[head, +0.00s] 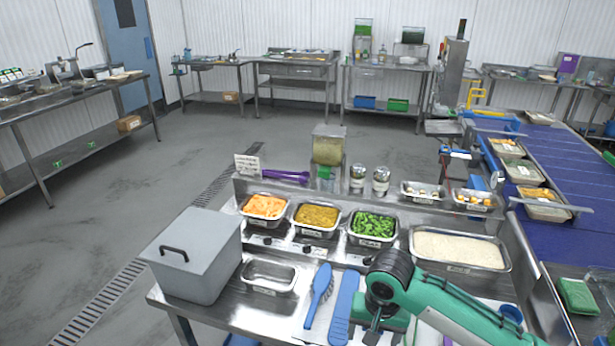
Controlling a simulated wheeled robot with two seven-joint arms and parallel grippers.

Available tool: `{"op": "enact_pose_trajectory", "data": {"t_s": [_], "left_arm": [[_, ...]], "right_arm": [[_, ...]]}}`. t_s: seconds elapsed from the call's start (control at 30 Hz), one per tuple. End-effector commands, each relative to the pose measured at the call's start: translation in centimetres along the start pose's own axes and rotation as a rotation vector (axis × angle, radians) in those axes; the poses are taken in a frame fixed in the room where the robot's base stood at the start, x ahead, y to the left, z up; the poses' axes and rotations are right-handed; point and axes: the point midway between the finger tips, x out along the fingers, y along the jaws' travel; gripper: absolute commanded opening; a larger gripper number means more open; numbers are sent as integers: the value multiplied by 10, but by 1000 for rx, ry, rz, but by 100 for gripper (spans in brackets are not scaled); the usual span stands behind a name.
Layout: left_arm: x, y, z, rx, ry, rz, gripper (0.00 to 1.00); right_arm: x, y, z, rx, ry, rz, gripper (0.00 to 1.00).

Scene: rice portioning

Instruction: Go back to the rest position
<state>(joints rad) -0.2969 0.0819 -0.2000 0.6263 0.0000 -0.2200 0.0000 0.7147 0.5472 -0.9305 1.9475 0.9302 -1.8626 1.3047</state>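My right arm, green with dark joints, comes in from the lower right over the front of the steel table (255,309). Its gripper (373,326) points down near the front edge, just right of the blue flat utensil (344,302). Its fingers are small and dark, and I cannot tell whether they are open or shut. A blue scoop-like utensil (319,289) lies farther left on a white sheet. A wide steel tray of white rice (460,249) stands behind my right arm. My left gripper is not in view.
A grey lidded box (195,253) and an empty steel tray (269,276) stand at the left. Trays of orange (264,206), yellow (317,217) and green food (373,225) line the back. A blue conveyor (562,165) with filled trays runs along the right.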

Motion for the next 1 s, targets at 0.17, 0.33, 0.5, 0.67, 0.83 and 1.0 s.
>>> {"op": "enact_pose_trajectory", "data": {"t_s": [0.17, 0.33, 0.5, 0.67, 0.83, 1.0], "left_arm": [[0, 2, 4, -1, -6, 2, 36], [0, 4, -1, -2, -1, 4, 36], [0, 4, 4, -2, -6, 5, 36], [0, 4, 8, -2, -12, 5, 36], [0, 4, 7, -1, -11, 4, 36], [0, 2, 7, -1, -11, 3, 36]], "right_arm": [[8, -7, 12, -50, 3, -40, 72], [17, -14, 26, -108, 13, -88, 72], [27, -22, 44, -176, 30, -150, 72], [38, -26, 69, -253, 68, -228, 72], [49, -20, 93, -314, 131, -289, 72], [58, 1, 113, -347, 200, -302, 72]]}}
